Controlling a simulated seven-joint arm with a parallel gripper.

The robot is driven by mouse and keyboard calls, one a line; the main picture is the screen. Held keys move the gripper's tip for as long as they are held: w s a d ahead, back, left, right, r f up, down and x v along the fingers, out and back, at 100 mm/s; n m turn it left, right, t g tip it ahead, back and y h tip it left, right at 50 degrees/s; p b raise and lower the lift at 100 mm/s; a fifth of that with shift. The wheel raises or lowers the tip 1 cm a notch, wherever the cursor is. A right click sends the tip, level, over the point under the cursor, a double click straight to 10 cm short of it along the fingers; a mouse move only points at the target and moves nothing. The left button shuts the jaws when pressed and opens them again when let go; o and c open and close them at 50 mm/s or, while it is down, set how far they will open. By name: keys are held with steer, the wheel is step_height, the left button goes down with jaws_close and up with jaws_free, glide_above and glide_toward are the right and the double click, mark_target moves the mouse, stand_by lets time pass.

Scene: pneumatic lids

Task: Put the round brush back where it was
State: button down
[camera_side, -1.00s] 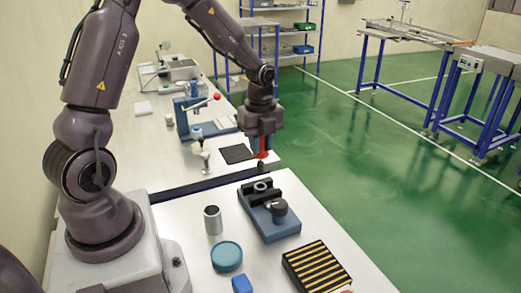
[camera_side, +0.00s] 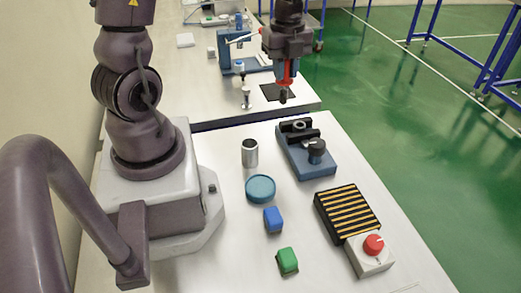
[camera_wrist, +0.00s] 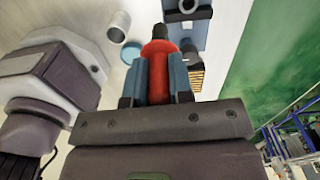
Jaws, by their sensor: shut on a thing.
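The round brush has a red handle (camera_side: 285,74) and a dark, rounded tip (camera_side: 283,96). My gripper (camera_side: 287,68) is shut on the red handle, and the brush hangs tip down. In the wrist view, the red handle (camera_wrist: 158,66) sits between the two blue-grey fingers, with the dark tip (camera_wrist: 160,31) beyond them. In the side view the tip appears in front of a dark flat mat (camera_side: 270,92); its height above the bench cannot be told. The place where the brush stood before is not clear from these frames.
A blue fixture with black clamps (camera_side: 318,167) stands on the near bench. Near it are a metal cylinder (camera_side: 250,153), a teal disc (camera_side: 260,188), a blue block (camera_side: 273,220), a green block (camera_side: 288,261), a striped block (camera_side: 347,208) and a red-button box (camera_side: 369,257).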

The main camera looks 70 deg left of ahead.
steer(key=s+d+f, duration=0.2)
steer(key=s+d, duration=0.2)
steer(key=s, duration=0.5)
step_height(320, 180, down, 10)
steer(key=shift+s+m, duration=0.2)
steer(key=shift+m, duration=0.1)
steer(key=shift+f, duration=0.1)
steer(key=shift+f, duration=0.35)
steer(key=c, duration=1)
jaws_free()
